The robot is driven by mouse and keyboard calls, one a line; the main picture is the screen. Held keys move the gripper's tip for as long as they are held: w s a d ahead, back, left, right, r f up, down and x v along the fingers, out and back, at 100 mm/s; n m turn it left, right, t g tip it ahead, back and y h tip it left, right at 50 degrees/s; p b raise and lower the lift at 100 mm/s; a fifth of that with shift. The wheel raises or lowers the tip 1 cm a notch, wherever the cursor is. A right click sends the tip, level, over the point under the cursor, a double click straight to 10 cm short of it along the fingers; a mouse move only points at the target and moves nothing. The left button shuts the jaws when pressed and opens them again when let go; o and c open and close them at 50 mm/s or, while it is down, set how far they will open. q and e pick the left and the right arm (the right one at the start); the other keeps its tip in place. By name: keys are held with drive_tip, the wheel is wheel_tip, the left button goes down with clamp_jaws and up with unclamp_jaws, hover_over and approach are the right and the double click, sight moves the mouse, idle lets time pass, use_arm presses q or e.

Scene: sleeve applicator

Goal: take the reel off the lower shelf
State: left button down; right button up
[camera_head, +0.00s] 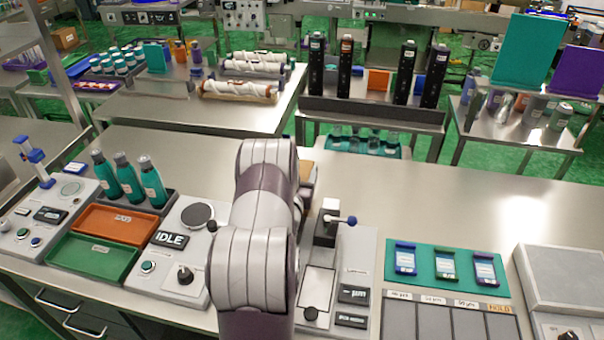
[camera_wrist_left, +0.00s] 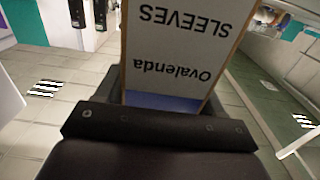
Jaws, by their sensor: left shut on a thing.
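My left gripper (camera_wrist_left: 160,125) is shut on a flat-faced white piece (camera_wrist_left: 180,50) with brown edges and a blue strip. It bears the upside-down words "Ovalenda SLEEVES". I cannot tell whether this is the reel or a carton, because its full shape is cut off. In the head view my left arm fills the middle and hides most of the gripper; a small brown edge (camera_head: 308,170) shows just past it. No reel on a lower shelf can be made out clearly. My right gripper is not in view.
Near bench: three teal bottles (camera_head: 127,180), an orange tray (camera_head: 115,225), a green tray (camera_head: 92,258), an IDLE panel (camera_head: 172,239), a press with a blue-knobbed lever (camera_head: 348,221) and a teal card mat (camera_head: 428,270). Behind are tall black dispensers (camera_head: 345,70) and white rolls (camera_head: 238,91).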

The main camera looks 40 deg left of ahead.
use_arm(q)
drive_tip(key=c, duration=0.5)
unclamp_jaws()
drive_tip(key=shift+f, duration=0.15)
drive_tip(key=shift+c, duration=0.2)
drive_tip(key=o, duration=0.4)
